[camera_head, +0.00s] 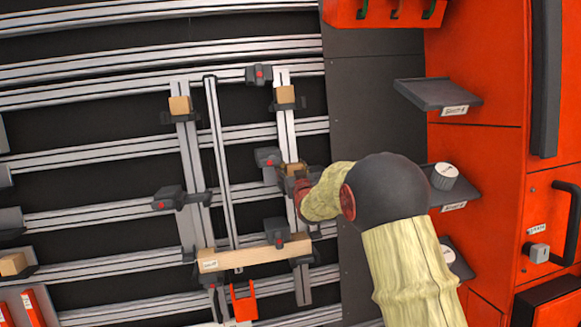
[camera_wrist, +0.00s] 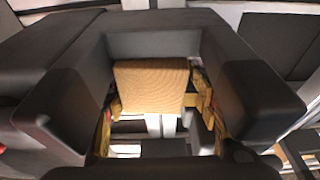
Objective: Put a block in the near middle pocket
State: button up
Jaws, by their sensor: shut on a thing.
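My gripper (camera_head: 291,180) is at the right upright rail of the frame, about halfway along it. It is shut on a tan wooden block (camera_wrist: 150,88), with yellowish fingers on both sides of it in the wrist view. In the head view the block (camera_head: 291,168) is partly hidden by my gripper and lies beside a dark grey fitting (camera_head: 268,157). A dark grey U-shaped part surrounds the block in the wrist view. I cannot tell whether the block is seated in a pocket.
Wooden blocks sit on dark holders at the far left (camera_head: 180,105) and far right (camera_head: 285,94). A long wooden bar (camera_head: 245,255) lies across the near end. Another block (camera_head: 12,264) is at the left edge. Red cabinets with shelves (camera_head: 438,93) stand at right.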

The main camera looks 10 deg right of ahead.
jog(key=shift+s+d+f, duration=0.1)
jog(key=shift+s+f, duration=0.05)
jog(key=shift+f, duration=0.3)
jog(key=shift+s+d+f, duration=0.1)
jog(key=shift+s+f, duration=0.05)
jog(key=shift+f, duration=0.25)
jog(key=o, duration=1.7)
jog(key=shift+f, duration=0.1)
jog(key=shift+o, duration=1.4)
jog(key=shift+s+f, duration=0.1)
jog(key=shift+s, duration=0.3)
jog(key=shift+o, duration=0.6)
jog(key=s+r, duration=0.3)
jog(key=s, duration=0.7)
jog(key=shift+s+r, duration=0.25)
jog(key=shift+r, duration=0.05)
jog(key=shift+s+a, duration=0.1)
jog(key=shift+r, duration=0.15)
